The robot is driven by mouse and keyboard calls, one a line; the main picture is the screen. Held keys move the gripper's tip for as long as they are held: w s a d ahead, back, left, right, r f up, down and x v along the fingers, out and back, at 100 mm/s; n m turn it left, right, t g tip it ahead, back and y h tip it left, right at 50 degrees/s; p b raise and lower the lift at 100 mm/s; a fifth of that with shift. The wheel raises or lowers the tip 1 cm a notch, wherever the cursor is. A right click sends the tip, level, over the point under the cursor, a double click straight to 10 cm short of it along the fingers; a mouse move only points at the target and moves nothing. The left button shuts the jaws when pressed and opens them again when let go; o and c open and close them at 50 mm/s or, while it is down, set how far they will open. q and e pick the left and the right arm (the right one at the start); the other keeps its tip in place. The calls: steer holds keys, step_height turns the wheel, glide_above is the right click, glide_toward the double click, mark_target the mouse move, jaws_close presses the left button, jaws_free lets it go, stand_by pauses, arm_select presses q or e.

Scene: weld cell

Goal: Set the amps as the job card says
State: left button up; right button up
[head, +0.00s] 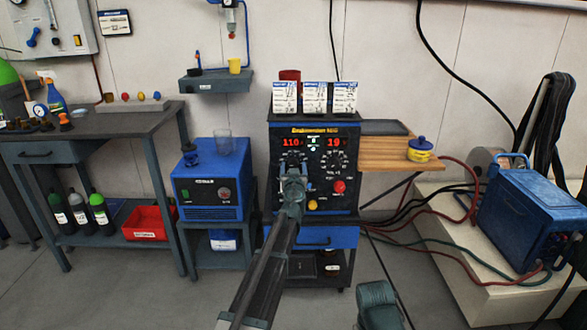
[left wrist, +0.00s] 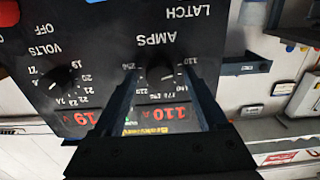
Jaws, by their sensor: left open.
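The welding machine (head: 313,200) has a black front with red displays, which read 110 at the amps side and 19 at the volts side. The amps knob (left wrist: 160,74) shows upside down in the left wrist view, its scale running from 110 to about 250. My left gripper (head: 292,172) is open in front of the panel, its fingers on either side of the amps knob; contact cannot be told. In the head view it partly hides that knob. Three white job cards (head: 315,97) stand on top of the machine; their writing is too small to read.
The volts knob (head: 333,161), a red button (head: 339,186) and a yellow button (head: 312,205) are close by on the panel. A wooden side shelf (head: 385,153) holds a yellow-blue pot (head: 420,149). A blue box unit (head: 209,191) stands left. Cables and hoses run along the right.

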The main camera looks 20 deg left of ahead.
arm_select(q)
jaws_close()
stand_by(0.3)
